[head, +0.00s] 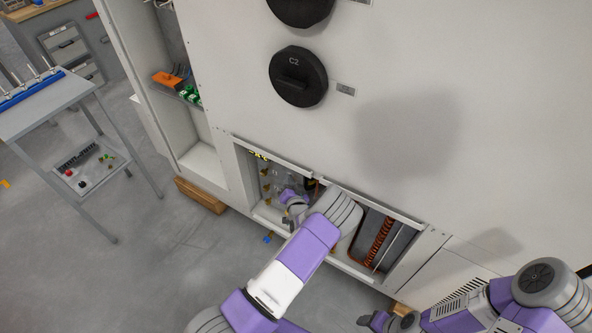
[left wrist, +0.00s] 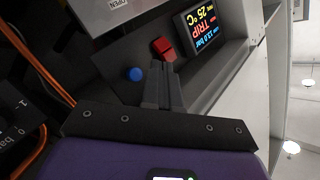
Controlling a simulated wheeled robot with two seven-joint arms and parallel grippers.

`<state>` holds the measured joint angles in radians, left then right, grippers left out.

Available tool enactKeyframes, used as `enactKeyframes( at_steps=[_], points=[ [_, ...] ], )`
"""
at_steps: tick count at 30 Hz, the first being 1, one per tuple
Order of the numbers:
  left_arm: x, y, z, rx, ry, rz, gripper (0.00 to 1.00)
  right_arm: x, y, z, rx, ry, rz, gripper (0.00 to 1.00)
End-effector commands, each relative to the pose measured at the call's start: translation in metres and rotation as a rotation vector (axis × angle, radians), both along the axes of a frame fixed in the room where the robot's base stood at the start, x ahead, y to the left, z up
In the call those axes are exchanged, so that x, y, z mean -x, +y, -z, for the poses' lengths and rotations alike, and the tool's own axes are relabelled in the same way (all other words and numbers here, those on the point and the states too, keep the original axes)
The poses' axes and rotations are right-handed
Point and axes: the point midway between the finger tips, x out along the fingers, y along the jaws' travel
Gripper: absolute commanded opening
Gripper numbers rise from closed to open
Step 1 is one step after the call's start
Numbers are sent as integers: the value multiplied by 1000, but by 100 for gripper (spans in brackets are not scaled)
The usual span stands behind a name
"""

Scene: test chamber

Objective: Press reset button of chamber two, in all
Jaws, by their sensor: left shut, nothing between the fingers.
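A round blue button (left wrist: 136,74) sits on a dark panel in the left wrist view, with a red rocker-like switch (left wrist: 163,48) beside it. No label on the button is readable. A display (left wrist: 203,33) near them reads TRIP, 25 °C and a bar value. My left gripper (left wrist: 163,88) is shut and empty; its tips appear just below the red switch and right of the blue button, and contact cannot be told. In the head view my left gripper (head: 290,197) reaches into a low opening of the white cabinet (head: 230,60). My right gripper (head: 376,320) is at the bottom edge, its jaws unclear.
Copper coils (head: 379,243) sit in the opening's right part. Orange cables (left wrist: 35,150) run at the left wrist view's left.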

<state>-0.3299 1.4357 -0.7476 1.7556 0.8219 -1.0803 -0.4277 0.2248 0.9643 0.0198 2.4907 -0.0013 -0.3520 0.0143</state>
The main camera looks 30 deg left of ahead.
Motion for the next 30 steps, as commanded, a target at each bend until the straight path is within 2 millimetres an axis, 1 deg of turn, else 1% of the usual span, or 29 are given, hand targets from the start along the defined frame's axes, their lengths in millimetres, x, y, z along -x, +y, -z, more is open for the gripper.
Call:
enactKeyframes(
  at_steps=[1,3,9,30],
  points=[
    [-7,0,3,1,-5,-1,0,0,0,9,0,0,0,58],
    [-13,-1,3,1,-3,-1,0,0,0,13,0,0,0,58],
    [-22,-2,1,1,-1,0,0,0,0,18,0,0,0,58],
    [-23,-2,0,0,0,0,0,0,0,17,0,0,0,58]
  ],
)
